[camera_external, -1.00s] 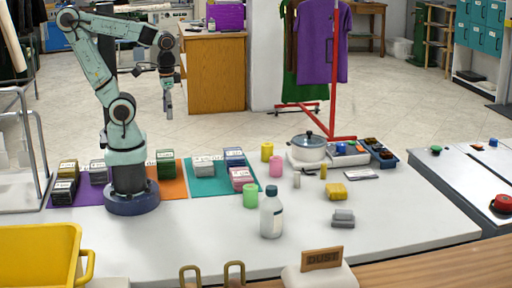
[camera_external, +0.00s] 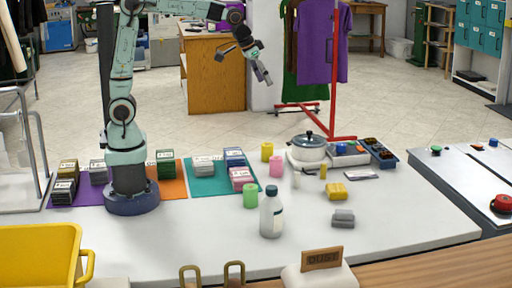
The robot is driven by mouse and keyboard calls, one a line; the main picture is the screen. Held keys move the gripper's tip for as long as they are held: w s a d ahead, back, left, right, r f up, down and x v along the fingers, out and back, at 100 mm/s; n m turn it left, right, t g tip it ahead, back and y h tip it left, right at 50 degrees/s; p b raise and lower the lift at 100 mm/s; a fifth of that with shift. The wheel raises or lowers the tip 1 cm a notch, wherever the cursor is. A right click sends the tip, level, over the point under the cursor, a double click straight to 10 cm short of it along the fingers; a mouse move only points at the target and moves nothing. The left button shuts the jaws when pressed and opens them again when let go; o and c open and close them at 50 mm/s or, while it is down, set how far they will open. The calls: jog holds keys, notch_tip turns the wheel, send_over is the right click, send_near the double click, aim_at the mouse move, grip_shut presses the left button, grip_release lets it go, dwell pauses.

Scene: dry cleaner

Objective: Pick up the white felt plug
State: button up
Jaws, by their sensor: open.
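A small upright whitish piece (camera_external: 296,180), which looks like the white felt plug, stands on the white counter in front of the pot. It is too small to make out its material. A slim yellow peg (camera_external: 323,171) stands to its right. My gripper (camera_external: 264,76) is open and empty, high in the air above the far side of the counter, well up and to the left of the whitish piece. Its fingers tilt down to the right.
A lidded pot (camera_external: 308,150) stands behind the piece. Pink (camera_external: 276,167), green (camera_external: 250,195) and yellow (camera_external: 267,152) cylinders and a bottle (camera_external: 271,215) stand to its left. A yellow block (camera_external: 336,192) and grey block (camera_external: 343,218) lie to the right. The front counter is mostly clear.

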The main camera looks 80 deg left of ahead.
send_over(297, 172)
jog(key=s, duration=0.1)
notch_tip(297, 172, down, 7)
jog(key=f+g, duration=0.1)
jog(key=f, duration=0.5)
jog(key=f+g, duration=0.1)
jog(key=f, duration=0.5)
jog(key=f+g, duration=0.1)
jog(key=f, duration=0.5)
jog(key=shift+w+d+f+g, duration=0.1)
jog(key=shift+w+f+g, duration=0.1)
jog(key=shift+w+g, duration=0.15)
jog(key=f, duration=0.6)
jog(key=shift+w+f, duration=0.35)
jog(key=shift+f, duration=0.05)
jog(key=c, duration=0.9)
jog(key=shift+o, duration=0.2)
